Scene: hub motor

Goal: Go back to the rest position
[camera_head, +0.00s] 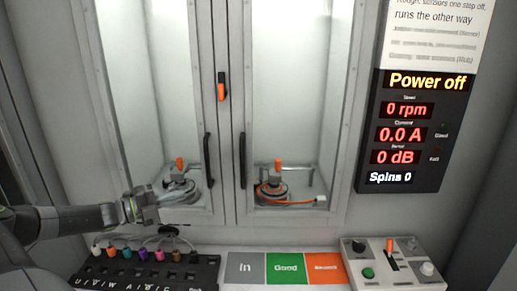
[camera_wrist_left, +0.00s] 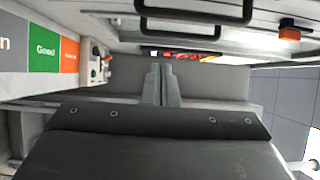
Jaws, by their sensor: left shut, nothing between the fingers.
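My left arm comes in from the left in the head view. Its gripper (camera_head: 172,196) is in front of the left cabinet door, above the cable rack. In the left wrist view its two fingers (camera_wrist_left: 162,85) lie together, shut, with nothing between them. My right gripper is in neither view.
The cabinet's two glass doors are closed, with black handles (camera_head: 242,160) and an orange latch (camera_head: 222,86). Motors (camera_head: 272,188) stand behind the glass. Below are a cable rack (camera_head: 150,275), a green mat (camera_head: 285,267) and a switch box (camera_head: 395,265). The display (camera_head: 405,130) reads "Power off".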

